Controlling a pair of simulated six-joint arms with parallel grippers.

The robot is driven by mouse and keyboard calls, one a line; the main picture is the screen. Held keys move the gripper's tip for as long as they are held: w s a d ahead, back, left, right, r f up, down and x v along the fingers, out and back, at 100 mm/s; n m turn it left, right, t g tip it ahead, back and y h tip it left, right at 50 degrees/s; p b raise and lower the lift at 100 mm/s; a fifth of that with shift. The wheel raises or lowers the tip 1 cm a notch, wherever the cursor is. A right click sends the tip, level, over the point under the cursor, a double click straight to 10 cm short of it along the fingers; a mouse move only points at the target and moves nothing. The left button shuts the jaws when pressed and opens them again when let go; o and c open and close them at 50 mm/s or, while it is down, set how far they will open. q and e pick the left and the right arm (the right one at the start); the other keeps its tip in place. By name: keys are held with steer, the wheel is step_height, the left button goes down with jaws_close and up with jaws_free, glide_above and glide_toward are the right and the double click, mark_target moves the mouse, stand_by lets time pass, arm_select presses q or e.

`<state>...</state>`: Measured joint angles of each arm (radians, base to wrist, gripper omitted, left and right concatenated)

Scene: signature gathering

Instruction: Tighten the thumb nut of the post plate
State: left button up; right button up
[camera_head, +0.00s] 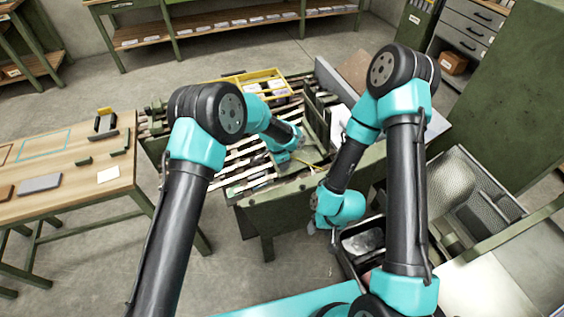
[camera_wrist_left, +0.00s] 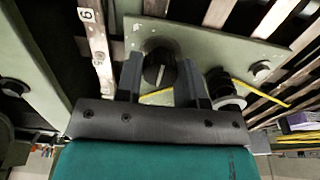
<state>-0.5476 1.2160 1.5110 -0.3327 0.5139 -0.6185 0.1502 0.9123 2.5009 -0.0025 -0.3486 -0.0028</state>
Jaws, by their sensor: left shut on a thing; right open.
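In the left wrist view, a grey-green post plate (camera_wrist_left: 225,42) lies across pale slats, with bolts near its corners. A round black knob, which looks like the thumb nut (camera_wrist_left: 158,62), stands on it and carries a pale line. My left gripper (camera_wrist_left: 160,82) is shut on the knob, one finger on each side. A dark ringed post (camera_wrist_left: 222,82) stands just right of the right finger. In the head view my left gripper (camera_head: 290,158) is low over the slatted bench, and the plate is too small to make out. My right gripper (camera_head: 333,228) is open, beside the bench's near side.
A thin yellow strand (camera_wrist_left: 255,90) runs by the post. A yellow tray (camera_head: 262,82) sits at the back of the slatted bench (camera_head: 215,150). A dark bin (camera_head: 362,243) lies below my right gripper. A wooden table (camera_head: 70,170) stands left, with clear floor between.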

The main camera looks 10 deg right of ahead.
stand_by(0.3)
arm_select(q)
steer(key=o, duration=0.9)
steer(key=a+r, duration=0.1)
steer(key=r, duration=0.4)
steer(key=a+r, duration=0.1)
steer(key=r, duration=0.5)
steer(key=a+r, duration=0.1)
steer(key=r, duration=0.5)
steer(key=shift+s+r, duration=0.1)
steer(key=shift+s, duration=0.05)
